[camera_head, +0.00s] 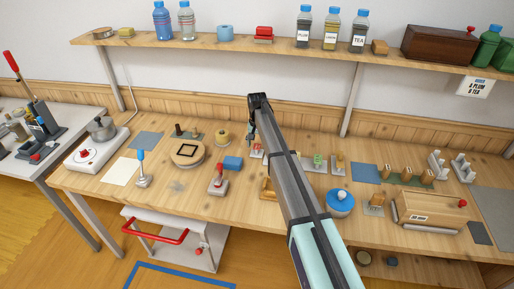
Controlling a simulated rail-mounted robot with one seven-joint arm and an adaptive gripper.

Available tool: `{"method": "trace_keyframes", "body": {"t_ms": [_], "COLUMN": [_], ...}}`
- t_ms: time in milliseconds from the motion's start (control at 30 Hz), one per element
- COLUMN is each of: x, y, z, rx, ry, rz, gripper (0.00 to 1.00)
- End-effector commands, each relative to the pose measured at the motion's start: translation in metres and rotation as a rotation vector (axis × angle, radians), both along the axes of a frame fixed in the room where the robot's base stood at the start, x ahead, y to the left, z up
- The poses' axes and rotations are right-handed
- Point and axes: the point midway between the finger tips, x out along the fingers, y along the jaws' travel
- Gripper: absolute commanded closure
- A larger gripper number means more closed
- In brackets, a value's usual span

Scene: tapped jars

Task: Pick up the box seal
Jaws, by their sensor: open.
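My gripper (250,136) is small and dark in the head view, hanging down from the end of my arm over the middle of the workbench. Its jaws look open and nothing shows between them. Several small stamp-like pieces stand near my arm: one with red (257,151) just below the gripper, one with a green top (318,161) and one with a tan handle (338,164) right of the arm. Another small tan-topped piece (376,202) stands left of the wooden box (430,212). I cannot tell which of these is the box seal. My arm hides part of the bench.
On the workbench (110,185) stand a round wooden turntable (187,154), a blue block (233,163), a red-handled tool (217,181) and a blue round lidded pot (341,203). A shelf (230,42) with bottles runs above. Bare bench shows at the front left.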

Motion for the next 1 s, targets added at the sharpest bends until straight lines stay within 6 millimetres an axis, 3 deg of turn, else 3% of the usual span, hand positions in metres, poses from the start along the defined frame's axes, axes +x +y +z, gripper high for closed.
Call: {"method": "trace_keyframes", "body": {"t_ms": [167, 200, 300, 767, 1000], "x": [0.0, 0.0, 0.0, 0.0, 0.001], "y": [0.0, 0.0, 0.0, 0.0, 0.0], "z": [0.0, 0.0, 0.0, 0.002, 0.021], "rx": [0.0, 0.0, 0.0, 0.0, 0.001], "ry": [0.0, 0.0, 0.0, 0.0, -0.001], "rz": [0.0, 0.0, 0.0, 0.0, 0.0], "gripper": [0.39, 0.53, 0.78, 0.8, 0.8]}}
